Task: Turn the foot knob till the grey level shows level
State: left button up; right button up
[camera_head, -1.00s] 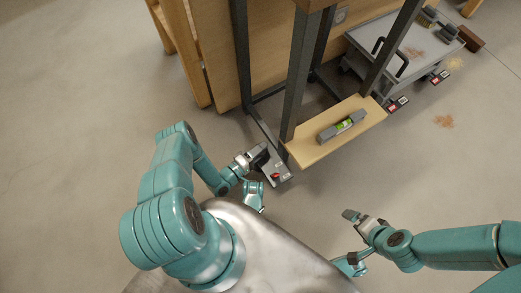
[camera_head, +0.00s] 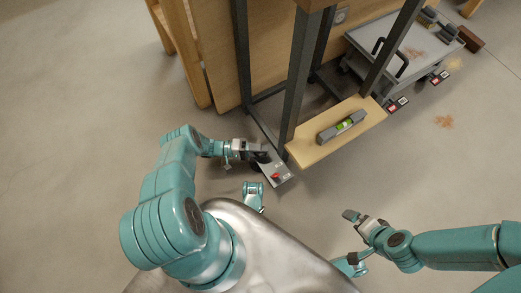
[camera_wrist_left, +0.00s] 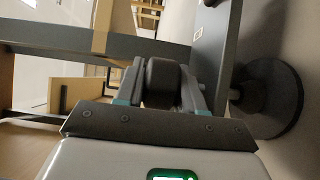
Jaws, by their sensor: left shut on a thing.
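The grey level (camera_head: 342,127) lies on the wooden shelf (camera_head: 312,152) of the dark metal frame. Its vial shows bright green; the bubble is too small to read. My left gripper (camera_head: 262,156) is low at the frame's near left foot. In the left wrist view its two fingers (camera_wrist_left: 160,90) are shut around the dark round foot knob (camera_wrist_left: 160,78), one on each side. In the head view the gripper hides the knob. My right gripper (camera_head: 356,219) hangs apart over the bare floor at lower right; its finger gap cannot be made out.
A grey plate (camera_head: 282,182) with a red mark sits by the left gripper. A dark round foot (camera_wrist_left: 272,98) stands to the right in the wrist view. A grey cart (camera_head: 402,60) stands at upper right. The floor at far right is mostly clear.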

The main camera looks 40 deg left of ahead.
pick_arm(q)
jog(key=shift+d+m+g+h, duration=0.1)
jog(key=shift+m+g+h, duration=0.3)
jog(key=shift+g, duration=0.3)
jog(key=o, duration=1)
jog(key=shift+c, duration=0.2)
